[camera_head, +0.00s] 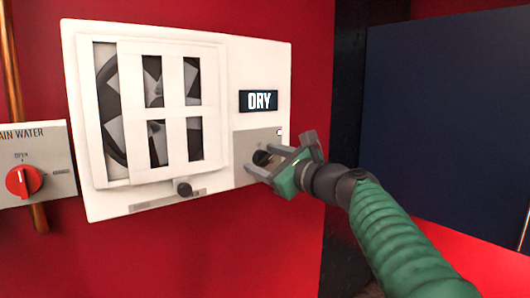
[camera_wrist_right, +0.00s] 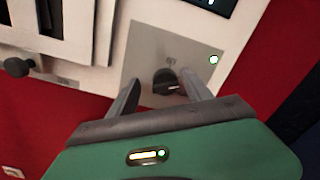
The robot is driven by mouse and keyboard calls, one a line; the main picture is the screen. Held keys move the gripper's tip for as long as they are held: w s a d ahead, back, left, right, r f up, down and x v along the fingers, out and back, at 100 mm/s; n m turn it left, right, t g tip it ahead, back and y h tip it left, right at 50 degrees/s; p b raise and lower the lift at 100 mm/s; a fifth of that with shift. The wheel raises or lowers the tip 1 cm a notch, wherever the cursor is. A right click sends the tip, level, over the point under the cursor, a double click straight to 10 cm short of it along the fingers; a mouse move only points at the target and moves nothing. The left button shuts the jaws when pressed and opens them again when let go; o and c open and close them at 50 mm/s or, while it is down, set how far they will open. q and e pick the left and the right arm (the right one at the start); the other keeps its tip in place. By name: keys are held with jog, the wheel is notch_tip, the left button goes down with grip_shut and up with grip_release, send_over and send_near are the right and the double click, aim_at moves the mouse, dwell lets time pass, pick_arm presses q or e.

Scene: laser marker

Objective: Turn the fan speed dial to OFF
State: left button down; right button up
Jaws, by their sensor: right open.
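The fan speed dial is a black knob (camera_head: 261,158) on a grey plate (camera_head: 243,146) at the lower right of the white fan unit (camera_head: 235,65). In the right wrist view the dial (camera_wrist_right: 166,82) has a pale pointer mark and sits on the grey plate (camera_wrist_right: 195,60). My right gripper (camera_head: 262,168) is open at the dial. In the right wrist view its fingers (camera_wrist_right: 160,95) stand on either side of the dial, with gaps showing. Whether they touch it I cannot tell. The dial's lettering is too small to read. My left gripper is not in view.
A small black knob (camera_head: 183,188) sits on a slider strip below the fan grille (camera_head: 130,108). A dark blue panel (camera_head: 450,110) stands at right.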

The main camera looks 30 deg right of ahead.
jog(key=shift+w, duration=0.25)
jog(key=shift+w+d+f, duration=0.1)
jog(key=shift+d+f, duration=0.05)
jog(key=shift+d, duration=0.65)
jog(key=c, duration=0.7)
jog(key=shift+a, duration=0.4)
grip_shut()
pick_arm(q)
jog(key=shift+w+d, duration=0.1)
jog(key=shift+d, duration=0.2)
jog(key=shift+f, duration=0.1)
pick_arm(e)
jog(key=shift+d, duration=0.15)
